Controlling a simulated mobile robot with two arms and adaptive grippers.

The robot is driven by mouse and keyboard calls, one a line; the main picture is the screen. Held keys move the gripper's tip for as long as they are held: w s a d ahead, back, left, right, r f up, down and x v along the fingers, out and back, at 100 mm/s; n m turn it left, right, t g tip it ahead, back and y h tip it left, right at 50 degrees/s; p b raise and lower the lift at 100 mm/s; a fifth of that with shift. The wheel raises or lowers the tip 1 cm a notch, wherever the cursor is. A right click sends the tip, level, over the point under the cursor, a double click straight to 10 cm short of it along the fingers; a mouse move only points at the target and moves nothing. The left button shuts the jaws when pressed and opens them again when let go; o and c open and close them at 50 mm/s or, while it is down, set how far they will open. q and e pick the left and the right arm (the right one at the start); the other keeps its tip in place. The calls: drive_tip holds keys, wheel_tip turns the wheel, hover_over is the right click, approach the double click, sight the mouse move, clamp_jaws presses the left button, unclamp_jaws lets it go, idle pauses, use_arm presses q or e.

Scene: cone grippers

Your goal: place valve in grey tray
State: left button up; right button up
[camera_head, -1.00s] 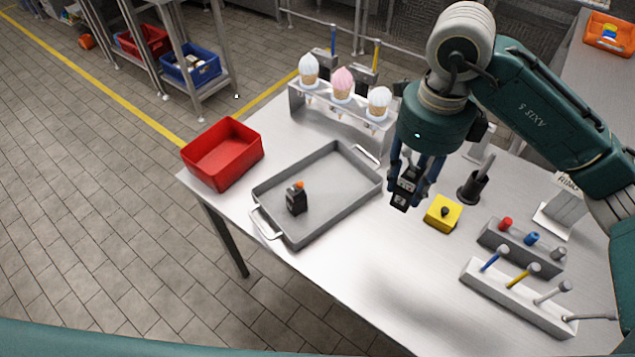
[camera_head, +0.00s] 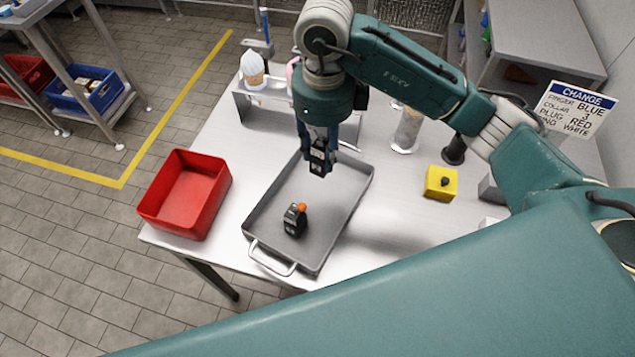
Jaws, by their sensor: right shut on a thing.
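My right gripper (camera_head: 320,150) points down and is shut on a small black valve (camera_head: 319,167) with pale grey markings. The valve is held in the air over the back part of the grey tray (camera_head: 268,196). A gap to the tray floor cannot be measured from this view. Another black block with an orange knob (camera_head: 295,219) stands in the front part of the tray. My left gripper is not in view.
A red bin (camera_head: 185,195) stands left of the tray. A yellow box with a black knob (camera_head: 441,182) and a dark cup (camera_head: 454,150) are to the right.

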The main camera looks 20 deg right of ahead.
wheel_tip(320, 180, down, 12)
drive_tip(key=shift+w+a+f+p, duration=0.1)
drive_tip(key=shift+p, duration=0.95)
drive_tip(key=shift+f, duration=0.1)
drive_tip(key=shift+f+b, duration=0.25)
drive_tip(key=shift+b, duration=0.05)
drive_tip(key=o, duration=1.2)
drive_tip(key=shift+r, duration=0.1)
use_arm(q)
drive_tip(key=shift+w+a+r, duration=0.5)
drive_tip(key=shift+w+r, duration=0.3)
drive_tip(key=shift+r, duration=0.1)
use_arm(e)
drive_tip(key=shift+o, duration=0.2)
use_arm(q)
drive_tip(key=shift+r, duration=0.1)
use_arm(e)
drive_tip(key=shift+r, duration=0.15)
